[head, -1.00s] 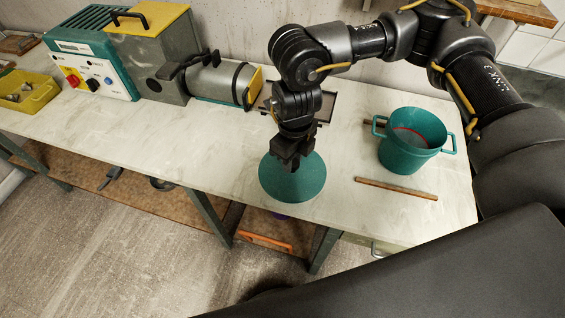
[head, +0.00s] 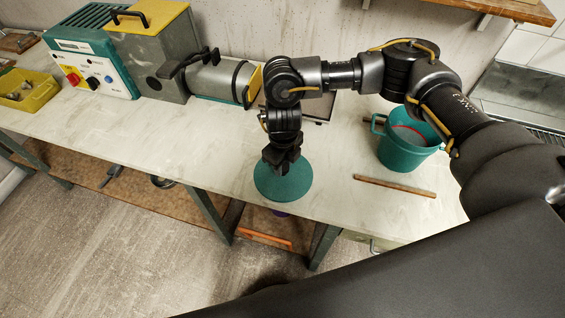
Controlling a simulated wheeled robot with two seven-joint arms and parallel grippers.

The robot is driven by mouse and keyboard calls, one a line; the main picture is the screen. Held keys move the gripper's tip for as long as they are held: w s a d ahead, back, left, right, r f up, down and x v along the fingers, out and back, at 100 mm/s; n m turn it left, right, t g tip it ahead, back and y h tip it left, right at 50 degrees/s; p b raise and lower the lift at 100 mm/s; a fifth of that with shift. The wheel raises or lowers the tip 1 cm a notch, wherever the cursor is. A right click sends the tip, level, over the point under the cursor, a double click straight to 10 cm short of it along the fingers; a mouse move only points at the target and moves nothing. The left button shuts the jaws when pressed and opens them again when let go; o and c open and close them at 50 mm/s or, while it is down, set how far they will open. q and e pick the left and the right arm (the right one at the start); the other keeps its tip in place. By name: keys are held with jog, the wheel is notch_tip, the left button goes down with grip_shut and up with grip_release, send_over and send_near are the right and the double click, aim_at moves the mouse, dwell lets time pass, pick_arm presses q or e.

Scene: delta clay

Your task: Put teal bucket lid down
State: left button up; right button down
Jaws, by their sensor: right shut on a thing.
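The teal bucket lid (head: 284,186) is a round disc at the front edge of the bench, in the middle of the head view. My right gripper (head: 281,168) is above its centre and shut on it, with the grip point partly hidden by the gripper itself. The lid looks flat and low over the bench top; I cannot tell whether it touches. The teal bucket (head: 402,153) stands open to the right, with something grey and a reddish rim line inside. My left gripper is not in view.
A wooden stick (head: 394,186) lies in front of the bucket. A grey machine with a cylinder (head: 222,80) and a teal control box (head: 92,62) stand at the back left. A yellow tray (head: 28,90) is at far left. The bench (head: 150,135) left of the lid is clear.

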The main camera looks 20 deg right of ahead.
jog(key=shift+f, duration=0.15)
jog(key=c, duration=1.1)
grip_release()
jog(key=shift+r, duration=0.3)
jog(key=shift+w+r, duration=0.1)
jog(key=shift+r, duration=0.3)
notch_tip(320, 180, up, 11)
jog(key=shift+b, duration=0.45)
